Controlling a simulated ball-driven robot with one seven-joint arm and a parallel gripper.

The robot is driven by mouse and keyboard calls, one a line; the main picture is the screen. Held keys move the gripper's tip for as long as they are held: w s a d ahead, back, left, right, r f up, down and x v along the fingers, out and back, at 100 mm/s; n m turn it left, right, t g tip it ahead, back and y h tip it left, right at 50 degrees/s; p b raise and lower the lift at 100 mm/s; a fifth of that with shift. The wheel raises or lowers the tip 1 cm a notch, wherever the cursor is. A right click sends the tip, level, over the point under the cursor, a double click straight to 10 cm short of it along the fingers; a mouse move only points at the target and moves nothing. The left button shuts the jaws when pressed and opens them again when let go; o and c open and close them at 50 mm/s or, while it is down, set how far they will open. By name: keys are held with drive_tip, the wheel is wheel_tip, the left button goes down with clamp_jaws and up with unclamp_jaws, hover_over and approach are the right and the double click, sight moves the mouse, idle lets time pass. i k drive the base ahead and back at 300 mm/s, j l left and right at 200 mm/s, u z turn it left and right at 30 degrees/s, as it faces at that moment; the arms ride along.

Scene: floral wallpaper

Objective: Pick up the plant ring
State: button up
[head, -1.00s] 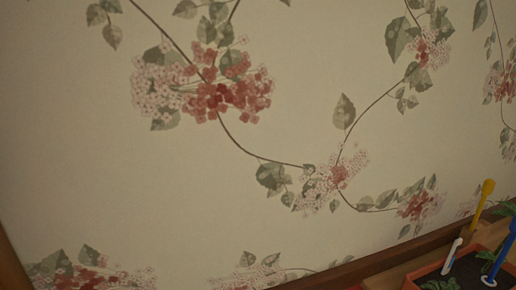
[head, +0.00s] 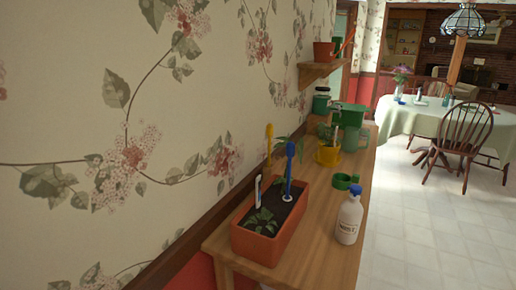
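A small green ring-shaped piece (head: 343,184) lies on the wooden table, behind the white bottle and right of the planter; it looks like the plant ring, though it is small in the head view. A terracotta planter box (head: 263,248) with dark soil stands at the table's near end. It holds small plants, a yellow stake (head: 268,142), a blue stake (head: 289,170) and a white label (head: 258,188). My gripper is not in view.
A white bottle with a blue cap (head: 348,220) stands near the table's right edge. A yellow pot (head: 327,156), a green pot (head: 353,114) and a green jug (head: 358,138) are behind. A wall shelf (head: 322,70) is above.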

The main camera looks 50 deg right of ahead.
sight(337, 177)
drive_tip(key=j+z, duration=0.25)
drive_tip(key=z, duration=0.2)
drive_tip(key=l+z, duration=0.1)
drive_tip(key=z, duration=0.65)
drive_tip(key=l+z, duration=0.1)
drive_tip(key=z, duration=0.3)
drive_tip(key=i, duration=0.05)
